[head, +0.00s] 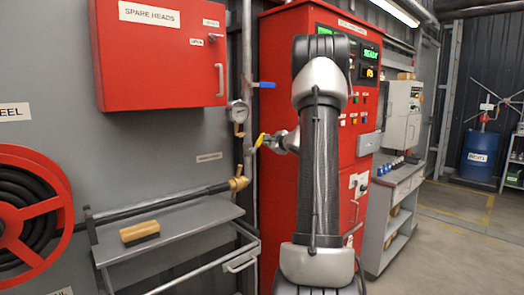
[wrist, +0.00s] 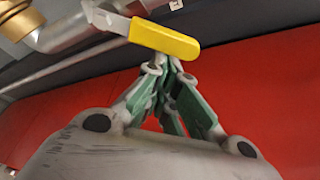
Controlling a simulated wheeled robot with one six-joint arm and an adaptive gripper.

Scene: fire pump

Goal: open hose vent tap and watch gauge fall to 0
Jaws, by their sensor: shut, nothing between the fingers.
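A tap with a yellow lever (head: 259,142) sits near the vertical pipe, below the round gauge (head: 238,111). The gauge needle is too small to read. In the wrist view the yellow lever (wrist: 165,40) runs across the upper middle, sloping slightly down to the right from its metal tap body. My gripper (wrist: 168,66) is shut and empty, its green fingers together just below the lever. I cannot tell whether the tips touch it. In the head view my gripper (head: 272,141) is small, just right of the yellow lever and partly hidden by my arm.
A blue handle (head: 264,85) sticks out above the tap. A black hose ends in a brass fitting (head: 238,184). The red control panel (head: 280,80) stands behind my arm.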

